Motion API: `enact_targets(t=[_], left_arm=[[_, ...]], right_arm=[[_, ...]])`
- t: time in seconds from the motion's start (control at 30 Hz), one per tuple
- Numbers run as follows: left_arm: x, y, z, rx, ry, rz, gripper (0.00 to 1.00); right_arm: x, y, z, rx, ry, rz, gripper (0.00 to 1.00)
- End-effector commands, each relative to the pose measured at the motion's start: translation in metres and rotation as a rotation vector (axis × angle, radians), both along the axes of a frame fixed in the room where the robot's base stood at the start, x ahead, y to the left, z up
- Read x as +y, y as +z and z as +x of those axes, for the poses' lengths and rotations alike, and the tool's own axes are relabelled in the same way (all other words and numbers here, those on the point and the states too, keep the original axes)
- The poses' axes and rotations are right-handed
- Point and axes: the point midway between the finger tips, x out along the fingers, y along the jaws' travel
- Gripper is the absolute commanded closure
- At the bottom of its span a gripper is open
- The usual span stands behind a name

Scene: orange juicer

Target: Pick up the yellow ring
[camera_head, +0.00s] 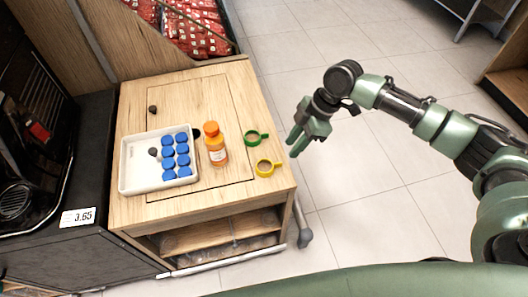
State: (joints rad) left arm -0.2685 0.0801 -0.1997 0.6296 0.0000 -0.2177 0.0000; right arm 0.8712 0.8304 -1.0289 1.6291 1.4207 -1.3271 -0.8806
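The yellow ring (272,168) lies on the wooden table near its right front edge, with a small tab pointing right. My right gripper (292,148) is in the air off the right side of the table, up and to the right of the ring. Its two green fingers point down-left with a gap between them, and nothing shows between them. It is apart from the ring. My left gripper is not in view.
A green ring (249,138) lies just behind the yellow one. An orange-capped bottle (217,152) stands left of the rings. A white tray (136,178) with several blue-topped items is further left. A dark knob (152,109) sits behind. The table's (240,192) right side borders open floor.

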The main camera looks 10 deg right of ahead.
Motion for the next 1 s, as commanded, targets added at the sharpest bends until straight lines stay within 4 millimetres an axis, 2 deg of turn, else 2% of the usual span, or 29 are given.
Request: enact_targets(t=[0.1, 0.3, 0.37, 0.47, 0.6, 0.73, 0.87, 0.97, 1.0], left_arm=[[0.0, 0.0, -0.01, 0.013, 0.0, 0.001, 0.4], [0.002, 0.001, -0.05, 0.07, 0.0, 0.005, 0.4], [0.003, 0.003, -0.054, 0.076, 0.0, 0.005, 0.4], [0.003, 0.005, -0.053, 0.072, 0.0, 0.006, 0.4], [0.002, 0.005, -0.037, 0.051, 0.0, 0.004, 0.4], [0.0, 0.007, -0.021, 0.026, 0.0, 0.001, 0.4], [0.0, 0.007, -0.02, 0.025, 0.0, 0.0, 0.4], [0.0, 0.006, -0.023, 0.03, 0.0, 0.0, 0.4], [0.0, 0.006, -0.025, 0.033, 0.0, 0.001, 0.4]], right_arm=[[0.004, -0.01, 0.0, 0.002, 0.001, 0.001, 0.7], [0.015, -0.03, 0.001, 0.002, 0.001, 0.001, 0.7], [0.02, -0.037, 0.001, 0.001, 0.002, 0.001, 0.7], [0.027, -0.052, 0.002, 0.002, 0.001, 0.001, 0.7], [0.032, -0.066, 0.001, 0.002, 0.0, 0.0, 0.7], [0.033, -0.069, 0.002, 0.0, -0.001, 0.0, 0.7], [0.033, -0.069, 0.002, 0.0, 0.0, 0.0, 0.7], [0.033, -0.068, 0.002, 0.0, 0.0, 0.0, 0.95], [0.033, -0.068, 0.002, 0.0, 0.0, 0.0, 1.0]])
